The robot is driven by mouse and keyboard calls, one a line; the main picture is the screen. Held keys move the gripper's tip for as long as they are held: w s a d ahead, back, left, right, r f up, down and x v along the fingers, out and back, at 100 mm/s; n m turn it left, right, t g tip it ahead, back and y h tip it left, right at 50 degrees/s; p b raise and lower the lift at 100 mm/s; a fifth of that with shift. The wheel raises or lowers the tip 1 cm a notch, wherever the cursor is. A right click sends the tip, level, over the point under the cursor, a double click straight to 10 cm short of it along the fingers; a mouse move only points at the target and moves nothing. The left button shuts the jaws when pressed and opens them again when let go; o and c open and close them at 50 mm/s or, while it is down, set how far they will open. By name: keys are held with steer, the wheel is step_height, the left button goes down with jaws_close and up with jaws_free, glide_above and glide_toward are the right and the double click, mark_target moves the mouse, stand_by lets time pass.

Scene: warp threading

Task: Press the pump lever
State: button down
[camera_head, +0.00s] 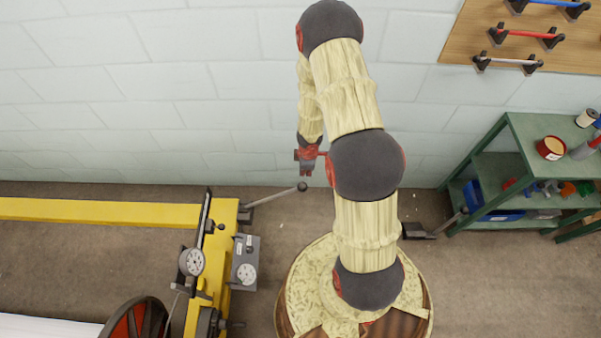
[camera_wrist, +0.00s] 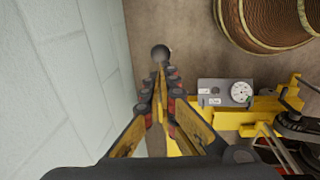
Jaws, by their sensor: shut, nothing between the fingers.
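The pump lever (camera_head: 275,195) is a thin grey rod with a dark ball knob (camera_head: 302,187). It sticks out to the right from the yellow machine (camera_head: 216,262) and slopes slightly up. My gripper (camera_head: 306,175) is shut and empty, pointing down, its tips just above the knob in the head view. In the wrist view the shut fingertips (camera_wrist: 160,68) line up with the knob (camera_wrist: 161,52), which shows just beyond them. I cannot tell whether they touch. Most of the rod is hidden behind the fingers in the wrist view.
A grey gauge box (camera_head: 245,262) is fixed on the machine's right side; it also shows in the wrist view (camera_wrist: 224,93). A white block wall (camera_head: 150,90) stands close behind the gripper. A green shelf (camera_head: 500,140) with containers stands at the right.

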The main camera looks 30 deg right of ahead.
steer(key=shift+n+t+y, duration=0.3)
steer(key=shift+n+y, duration=0.2)
steer(key=shift+y, duration=0.4)
steer(key=w+a, duration=0.1)
steer(key=w+a+r, duration=0.1)
steer(key=w+a, duration=0.1)
steer(key=shift+a, duration=0.15)
steer(key=shift+f, duration=0.1)
steer(key=b, duration=0.8)
glide_above(296, 189)
steer(key=x, duration=0.4)
steer(key=s+x, duration=0.1)
steer(key=x, duration=0.7)
steer(key=shift+s+d+f, duration=0.25)
steer(key=shift+d, duration=0.15)
steer(key=shift+s+d+f, duration=0.15)
steer(key=shift+d+f, duration=0.2)
steer(key=shift+f, duration=0.1)
